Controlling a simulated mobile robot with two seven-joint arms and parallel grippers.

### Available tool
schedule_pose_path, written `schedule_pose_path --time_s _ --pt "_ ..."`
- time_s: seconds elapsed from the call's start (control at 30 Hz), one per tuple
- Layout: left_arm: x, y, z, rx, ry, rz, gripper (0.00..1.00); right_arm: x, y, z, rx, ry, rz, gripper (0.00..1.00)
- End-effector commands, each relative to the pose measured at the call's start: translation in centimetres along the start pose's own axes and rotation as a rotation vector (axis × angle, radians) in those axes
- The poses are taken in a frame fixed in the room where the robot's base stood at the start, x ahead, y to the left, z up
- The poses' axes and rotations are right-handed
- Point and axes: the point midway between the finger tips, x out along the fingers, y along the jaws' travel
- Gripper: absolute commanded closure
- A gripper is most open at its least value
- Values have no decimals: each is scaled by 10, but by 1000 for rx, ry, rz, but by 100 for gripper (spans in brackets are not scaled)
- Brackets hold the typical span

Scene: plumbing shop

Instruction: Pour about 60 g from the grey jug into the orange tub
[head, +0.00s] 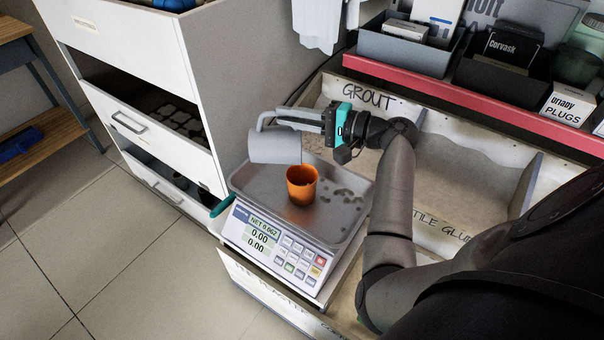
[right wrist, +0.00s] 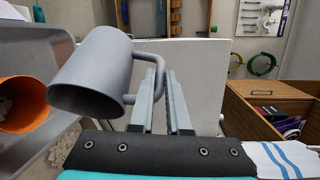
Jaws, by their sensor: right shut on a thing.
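The grey jug (head: 274,147) is in the air just above and left of the orange tub (head: 302,185); it looks tilted. My right gripper (head: 300,117) is shut on its handle; the jug also shows in the right wrist view (right wrist: 92,75). The jug's inside is hidden. The orange tub stands on the metal pan (head: 258,178) of the scale (head: 275,240), apart from the jug. In the right wrist view the tub (right wrist: 30,118) holds pale pieces. The scale's top line seems to read NET 0.062. My left gripper is not in view.
A white drawer cabinet (head: 205,90) stands close on the left. Grout and tile glue bins (head: 450,165) lie to the right, below a red-edged shelf (head: 470,95) of boxes.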

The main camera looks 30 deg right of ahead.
Motion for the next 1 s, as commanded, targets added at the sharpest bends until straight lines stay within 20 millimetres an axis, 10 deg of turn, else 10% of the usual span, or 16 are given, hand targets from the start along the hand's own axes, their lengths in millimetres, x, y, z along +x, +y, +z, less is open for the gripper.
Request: schedule_pose_path --time_s 1.0 --pt "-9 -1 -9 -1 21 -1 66 -10 -1 -4 24 -11 -59 100"
